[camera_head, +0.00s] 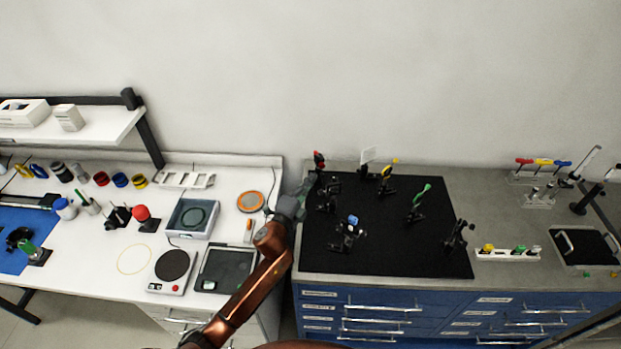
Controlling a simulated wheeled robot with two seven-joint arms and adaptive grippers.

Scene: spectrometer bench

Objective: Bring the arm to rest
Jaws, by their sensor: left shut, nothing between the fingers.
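My left arm reaches up from the bottom of the head view, copper-coloured with a grey wrist. My left gripper (309,184) is shut and holds nothing. It is over the left edge of the black mat (385,245), close to a red-topped optics mount (319,160) at the mat's back left corner; I cannot tell whether they touch. My right gripper is not in view.
Several optics mounts stand on the mat, including a blue-topped one (352,222) and a green one (419,200). A rack (508,254) stands right of the mat.

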